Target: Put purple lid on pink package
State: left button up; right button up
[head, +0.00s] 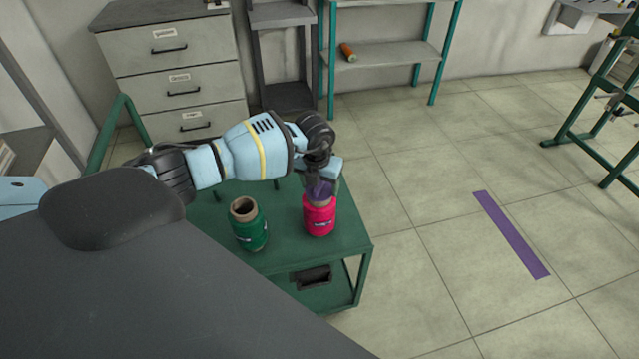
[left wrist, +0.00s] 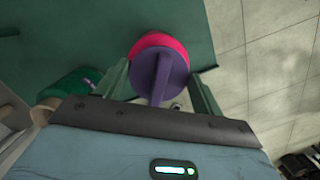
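The pink package (head: 319,217) stands upright on the green cart near its right side. The purple lid (head: 322,188) is at its top, partly hidden by my left gripper in the head view. In the left wrist view, the lid (left wrist: 158,72) with its narrow upright handle covers most of the pink package (left wrist: 160,42), whose rim shows beyond it. I cannot tell if it sits fully flush. My left gripper (left wrist: 162,85) has its fingers apart, one on each side of the lid, with gaps to the handle. My right gripper is not in view.
A green package (head: 249,228) with an open brown core stands left of the pink one on the green cart (head: 285,252). A drawer cabinet (head: 175,75) and a shelf with an orange spool (head: 347,52) stand behind. The floor to the right is clear, with a purple stripe (head: 510,234).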

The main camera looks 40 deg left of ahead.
pick_arm(q)
jog(key=o, duration=0.5)
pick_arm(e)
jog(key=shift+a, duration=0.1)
pick_arm(q)
jog(key=r, duration=0.4)
jog(key=s+r, duration=0.1)
jog(key=r, duration=0.1)
jog(key=shift+d+r+p, duration=0.1)
jog(key=shift+r+p, duration=0.3)
jog(key=shift+r, duration=0.4)
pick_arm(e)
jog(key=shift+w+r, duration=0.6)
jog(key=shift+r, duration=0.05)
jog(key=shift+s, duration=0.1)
